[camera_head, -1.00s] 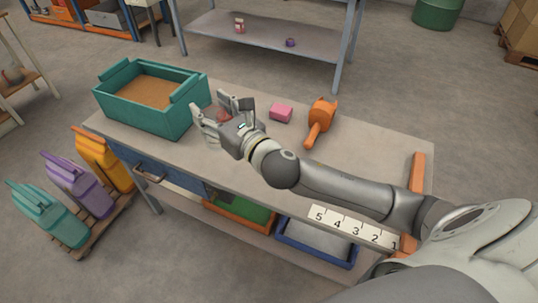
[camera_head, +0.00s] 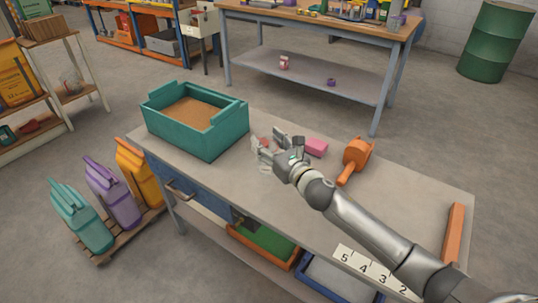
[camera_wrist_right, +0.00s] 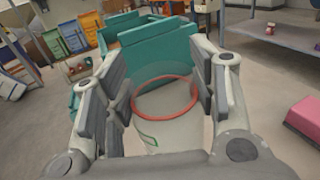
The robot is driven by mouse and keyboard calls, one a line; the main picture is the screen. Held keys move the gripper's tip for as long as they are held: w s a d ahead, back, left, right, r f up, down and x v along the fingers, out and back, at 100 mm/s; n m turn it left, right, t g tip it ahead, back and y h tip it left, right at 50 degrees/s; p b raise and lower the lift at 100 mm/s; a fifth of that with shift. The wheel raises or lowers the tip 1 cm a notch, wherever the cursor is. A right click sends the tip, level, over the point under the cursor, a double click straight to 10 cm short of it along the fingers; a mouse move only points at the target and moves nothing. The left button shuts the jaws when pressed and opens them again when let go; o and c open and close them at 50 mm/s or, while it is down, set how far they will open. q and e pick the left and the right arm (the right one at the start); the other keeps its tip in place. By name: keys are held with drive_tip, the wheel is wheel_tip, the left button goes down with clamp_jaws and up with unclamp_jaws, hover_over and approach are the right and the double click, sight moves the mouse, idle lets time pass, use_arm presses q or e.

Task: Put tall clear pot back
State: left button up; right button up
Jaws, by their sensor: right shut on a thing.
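A clear pot with a red rim (camera_wrist_right: 165,115) stands between the two fingers of my right gripper (camera_wrist_right: 160,95) in the right wrist view. The fingers are shut on its sides, and its upper opening faces the camera. In the head view my right gripper (camera_head: 272,150) is above the workbench, just right of the teal bin. The pot (camera_head: 262,145) is small and partly hidden by the fingers there. I cannot tell whether its base touches the bench. My left gripper is in neither view.
The teal bin (camera_head: 219,133) holds brown grain. A pink block (camera_head: 316,147) and an orange scoop (camera_head: 357,155) lie right of my gripper on the workbench (camera_head: 300,235). Several sacks (camera_head: 115,195) stand on a pallet at left.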

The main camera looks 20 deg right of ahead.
drive_tip(key=shift+w+d+f, duration=0.3)
drive_tip(key=shift+w+f, duration=0.3)
drive_tip(key=shift+f, duration=0.2)
drive_tip(key=shift+w+f+b, duration=0.1)
drive_tip(key=shift+f+b, duration=0.25)
drive_tip(key=shift+f, duration=1.2)
drive_tip(key=o, duration=1.3)
drive_tip(key=shift+f, duration=0.1)
drive_tip(key=shift+o, duration=0.2)
